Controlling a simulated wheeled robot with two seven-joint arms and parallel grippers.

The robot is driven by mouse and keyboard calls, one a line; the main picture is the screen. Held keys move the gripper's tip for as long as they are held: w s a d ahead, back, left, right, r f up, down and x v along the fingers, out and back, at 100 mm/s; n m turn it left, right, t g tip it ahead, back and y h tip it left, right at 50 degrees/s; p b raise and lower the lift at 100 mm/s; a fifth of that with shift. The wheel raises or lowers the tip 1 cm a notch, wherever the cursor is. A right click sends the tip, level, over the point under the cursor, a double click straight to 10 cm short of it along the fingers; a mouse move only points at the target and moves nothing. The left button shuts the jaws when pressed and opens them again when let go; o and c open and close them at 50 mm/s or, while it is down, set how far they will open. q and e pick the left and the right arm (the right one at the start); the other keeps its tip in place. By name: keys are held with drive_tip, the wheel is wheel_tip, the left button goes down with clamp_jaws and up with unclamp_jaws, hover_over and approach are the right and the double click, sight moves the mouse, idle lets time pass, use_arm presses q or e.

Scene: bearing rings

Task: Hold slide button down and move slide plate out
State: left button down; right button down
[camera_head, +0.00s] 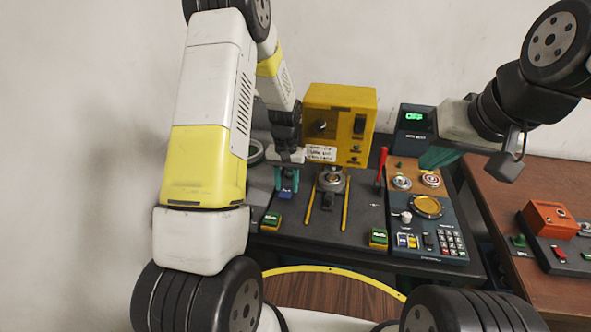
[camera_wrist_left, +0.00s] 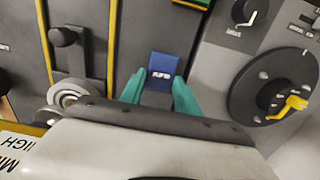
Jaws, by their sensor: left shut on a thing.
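The blue button (camera_head: 287,193) sits on the dark console, left of the yellow-railed slide. My left gripper (camera_head: 288,178) reaches down to it, and its teal fingers stand on either side of the button. The wrist view shows the blue button (camera_wrist_left: 164,68) between the fingertips, with pale lettering too small to read. The slide plate appears to be the dark carriage (camera_head: 331,181) with a round metal part, between two yellow rails, at their far end. My right gripper (camera_head: 438,157) is in the air above the right side of the console, away from the slide; its finger gap is unclear.
A yellow box (camera_head: 342,112) stands behind the slide. A red-handled lever (camera_head: 381,165) rises to its right. Green buttons (camera_head: 378,237) sit near the front edge. A keypad panel (camera_head: 450,243) lies at the right. A brown table (camera_head: 500,205) carries an orange box (camera_head: 550,219).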

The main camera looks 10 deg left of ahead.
sight(286, 190)
use_arm(q)
drive_tip(key=shift+s+f, duration=0.15)
drive_tip(key=shift+f, duration=0.65)
drive_tip(key=shift+s+f, duration=0.15)
drive_tip(key=shift+f, duration=0.65)
idle(1.1)
drive_tip(key=c, duration=0.8)
unclamp_jaws()
drive_tip(key=r, duration=0.8)
drive_tip(key=shift+w, duration=0.25)
drive_tip(key=shift+r, duration=0.5)
drive_tip(key=shift+r, duration=0.1)
drive_tip(key=shift+r, duration=2.9)
drive_tip(key=shift+r, duration=0.1)
